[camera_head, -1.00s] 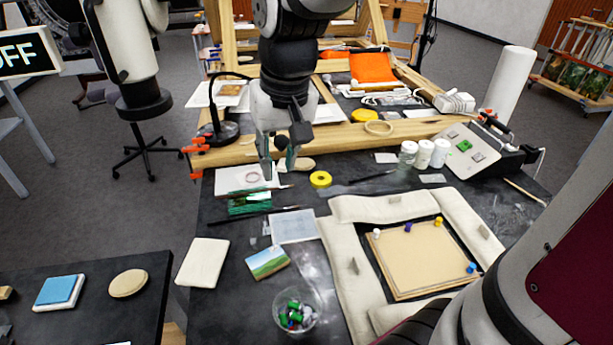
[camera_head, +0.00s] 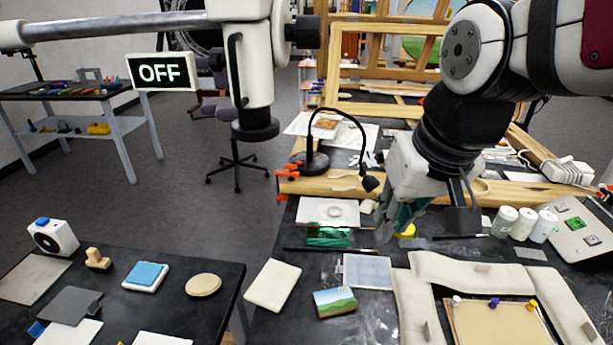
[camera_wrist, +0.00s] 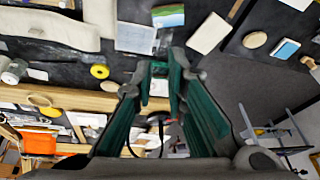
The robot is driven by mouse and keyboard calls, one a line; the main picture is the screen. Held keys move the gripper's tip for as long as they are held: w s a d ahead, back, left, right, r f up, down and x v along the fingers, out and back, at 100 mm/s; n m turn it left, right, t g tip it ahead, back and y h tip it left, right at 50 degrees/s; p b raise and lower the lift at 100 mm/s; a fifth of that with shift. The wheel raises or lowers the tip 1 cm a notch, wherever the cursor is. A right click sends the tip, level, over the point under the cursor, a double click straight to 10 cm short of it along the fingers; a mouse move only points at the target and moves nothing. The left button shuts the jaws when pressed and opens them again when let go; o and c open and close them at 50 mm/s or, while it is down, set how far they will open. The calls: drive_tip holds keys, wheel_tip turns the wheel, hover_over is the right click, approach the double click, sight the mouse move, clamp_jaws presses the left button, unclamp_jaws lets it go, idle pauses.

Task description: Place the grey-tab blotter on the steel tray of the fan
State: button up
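A small white fan (camera_head: 53,238) with a dark round face and blue knob stands on the left dark table. A flat grey-beige plate (camera_head: 33,280), possibly its steel tray, lies in front of it. A darker grey sheet (camera_head: 68,304) with a raised grey piece at its right edge lies nearer; I cannot tell whether it is the grey-tab blotter. White sheets (camera_head: 75,333) lie at the front edge, one beside a blue tab. My gripper (camera_head: 392,228) is above the right workbench. In the wrist view its teal fingers (camera_wrist: 160,72) are apart, with nothing visible held between them.
A wooden-handled block (camera_head: 97,258), blue-topped pad (camera_head: 146,276) and round tan disc (camera_head: 203,285) share the left table. A cream pad (camera_head: 273,285) and small landscape painting (camera_head: 335,302) lie on the workbench.

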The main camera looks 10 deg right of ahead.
drive_tip(key=w+f+m+g, duration=0.2)
drive_tip(key=w+f, duration=0.4)
drive_tip(key=w, duration=0.6)
drive_tip(key=g+p, duration=0.1)
drive_tip(key=g, duration=0.1)
hover_over(339, 270)
wheel_tip(339, 270, down, 11)
drive_tip(key=shift+m, duration=0.4)
drive_tip(key=f, duration=0.8)
drive_tip(key=shift+w+d+f+p, duration=0.15)
drive_tip(key=shift+w+f+p, duration=0.15)
drive_tip(key=shift+w+f, duration=0.1)
drive_tip(key=shift+s+f+p, duration=0.1)
drive_tip(key=shift+f+p, duration=0.4)
drive_tip(key=shift+f, duration=2.2)
clamp_jaws()
drive_tip(key=shift+r, duration=0.15)
